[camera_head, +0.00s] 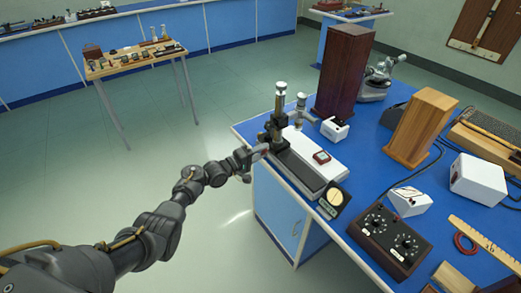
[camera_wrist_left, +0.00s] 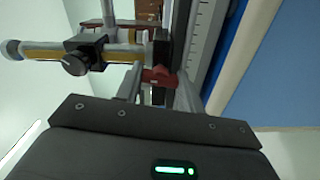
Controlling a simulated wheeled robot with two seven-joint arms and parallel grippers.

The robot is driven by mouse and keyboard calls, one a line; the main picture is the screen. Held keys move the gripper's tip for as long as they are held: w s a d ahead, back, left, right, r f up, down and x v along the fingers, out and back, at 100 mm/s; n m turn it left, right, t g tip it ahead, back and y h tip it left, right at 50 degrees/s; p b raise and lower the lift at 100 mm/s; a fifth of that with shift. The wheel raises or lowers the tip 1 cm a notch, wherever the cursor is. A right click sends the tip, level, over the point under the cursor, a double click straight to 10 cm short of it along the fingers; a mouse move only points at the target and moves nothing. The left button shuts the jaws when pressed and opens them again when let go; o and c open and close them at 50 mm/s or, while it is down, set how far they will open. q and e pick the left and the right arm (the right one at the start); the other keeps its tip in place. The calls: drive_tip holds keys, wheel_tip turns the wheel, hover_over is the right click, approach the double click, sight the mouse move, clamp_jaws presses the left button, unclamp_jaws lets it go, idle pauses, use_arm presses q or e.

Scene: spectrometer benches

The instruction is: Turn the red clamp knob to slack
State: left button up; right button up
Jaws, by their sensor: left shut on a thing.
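The red clamp knob (camera_wrist_left: 158,76) sits between the fingers of my left gripper (camera_wrist_left: 158,92) in the left wrist view. The fingers are shut on it from both sides. In the head view my left gripper (camera_head: 258,153) reaches in from the left to the near-left side of the bench instrument, and the knob is mostly hidden there. The instrument's upright metal post (camera_head: 280,103) rises just beyond the gripper. A black knob (camera_wrist_left: 76,63) and a brass-coloured tube (camera_wrist_left: 40,52) show at the left of the wrist view. My right gripper is not in view.
The blue bench (camera_head: 365,160) holds a dark wooden box (camera_head: 343,70), a lighter wooden box (camera_head: 422,127), a black dial box (camera_head: 390,240) and a round meter (camera_head: 334,197). A small wooden table (camera_head: 135,62) stands apart at the back left. The floor left of the bench is clear.

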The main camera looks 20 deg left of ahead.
use_arm(q)
drive_tip(key=shift+n, duration=0.8)
drive_tip(key=shift+p, duration=0.3)
drive_tip(key=o, duration=1)
drive_tip(key=shift+s+a, duration=0.1)
drive_tip(key=v, duration=1)
drive_tip(key=shift+s+a+p, duration=0.2)
drive_tip(key=shift+p, duration=0.15)
